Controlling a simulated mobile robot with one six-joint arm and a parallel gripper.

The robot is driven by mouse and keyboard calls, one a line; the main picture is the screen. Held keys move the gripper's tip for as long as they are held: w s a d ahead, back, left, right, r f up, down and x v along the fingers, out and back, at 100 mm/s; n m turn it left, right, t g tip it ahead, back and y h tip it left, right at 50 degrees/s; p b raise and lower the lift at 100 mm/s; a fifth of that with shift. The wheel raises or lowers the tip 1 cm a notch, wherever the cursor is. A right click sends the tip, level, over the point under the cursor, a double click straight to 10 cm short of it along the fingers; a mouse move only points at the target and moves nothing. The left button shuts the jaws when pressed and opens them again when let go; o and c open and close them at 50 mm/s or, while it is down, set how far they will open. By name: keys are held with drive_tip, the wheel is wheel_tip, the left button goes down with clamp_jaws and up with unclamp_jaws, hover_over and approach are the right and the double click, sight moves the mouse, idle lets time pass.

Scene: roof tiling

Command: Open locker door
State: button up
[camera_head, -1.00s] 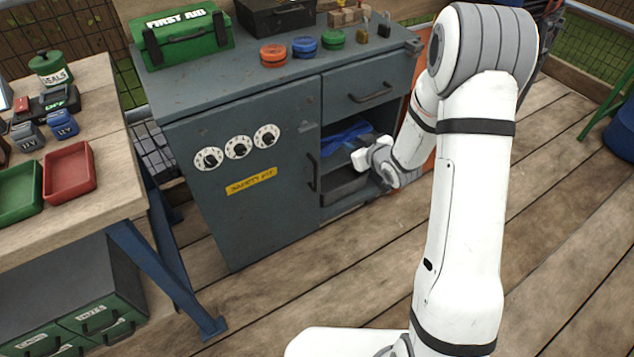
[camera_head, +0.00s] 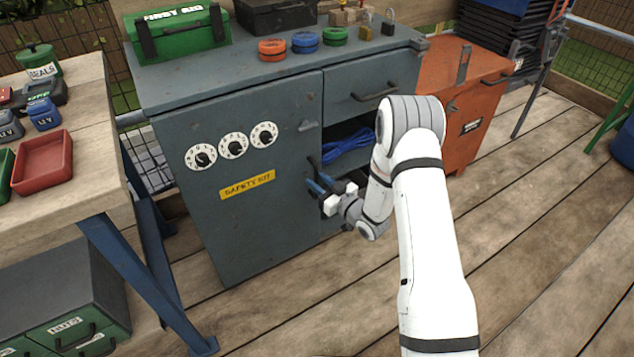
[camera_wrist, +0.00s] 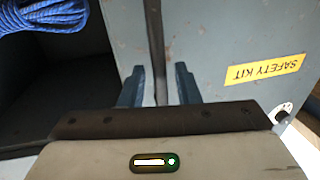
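The locker door (camera_head: 262,225) is a grey-blue panel with a yellow SAFETY KIT label (camera_head: 247,185) and several white dials. It looks shut. A dark vertical handle (camera_head: 313,164) runs near its right edge. My gripper (camera_head: 318,187) is at this handle, in front of the door. In the wrist view, which shows the label (camera_wrist: 265,69) upside down, the handle (camera_wrist: 157,45) runs as a dark bar between the two blue fingers of my gripper (camera_wrist: 158,84). The fingers are apart, with visible gaps on both sides of the bar.
An open compartment with a coiled blue rope (camera_head: 347,147) is right of the door, below a drawer (camera_head: 362,91). A workbench (camera_head: 85,200) stands close on the left. An orange cabinet (camera_head: 463,100) is behind on the right. The wooden floor (camera_head: 545,220) at right is clear.

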drive_tip(key=shift+w+a, duration=0.45)
drive_tip(key=shift+w, duration=0.05)
clamp_jaws()
